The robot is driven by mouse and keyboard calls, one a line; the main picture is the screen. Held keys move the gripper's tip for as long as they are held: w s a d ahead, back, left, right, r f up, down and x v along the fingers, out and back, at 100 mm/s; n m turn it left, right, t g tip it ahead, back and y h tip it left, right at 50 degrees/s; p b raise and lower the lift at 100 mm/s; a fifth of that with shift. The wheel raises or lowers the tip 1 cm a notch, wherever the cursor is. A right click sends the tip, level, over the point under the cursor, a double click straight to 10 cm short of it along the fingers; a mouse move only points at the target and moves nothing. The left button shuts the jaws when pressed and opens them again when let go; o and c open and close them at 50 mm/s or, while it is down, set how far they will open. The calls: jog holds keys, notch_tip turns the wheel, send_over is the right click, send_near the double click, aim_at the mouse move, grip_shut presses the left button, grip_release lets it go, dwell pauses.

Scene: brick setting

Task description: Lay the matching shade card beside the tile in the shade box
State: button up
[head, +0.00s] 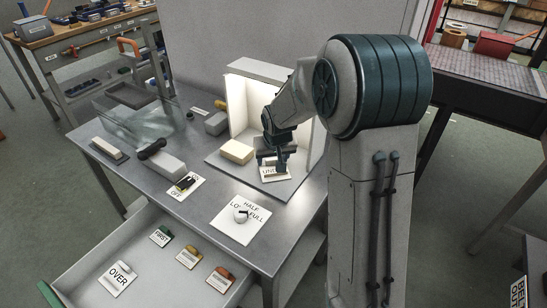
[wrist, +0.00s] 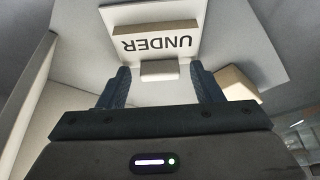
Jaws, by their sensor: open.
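The shade box (head: 241,108) is a bright, lit white booth on the grey table. A cream tile (head: 236,152) lies at its front left; its edge also shows in the wrist view (wrist: 238,84). A white card marked UNDER (head: 270,177) lies to the right of the tile, apart from it. In the wrist view the UNDER card (wrist: 150,22) has a pale raised grip block (wrist: 158,71). My gripper (wrist: 161,78) is open, its fingers on either side of that block with gaps showing. In the head view my gripper (head: 279,166) is over the card and partly hides it.
An open drawer (head: 160,285) holds an OVER card (head: 118,279), a FIRST card (head: 161,236) and two cards with yellow and orange grips. A dial plate (head: 239,224), an ON/OFF switch plate (head: 186,187) and a clear bin (head: 140,120) stand on the table.

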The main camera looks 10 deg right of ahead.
aim_at(276, 177)
jog(key=shift+r, duration=0.25)
jog(key=p+v, duration=0.1)
jog(key=v, duration=1.1)
jog(key=s+g, duration=0.2)
jog(key=s, duration=2.2)
jog(key=shift+d+f, duration=0.4)
jog(key=shift+f, duration=0.05)
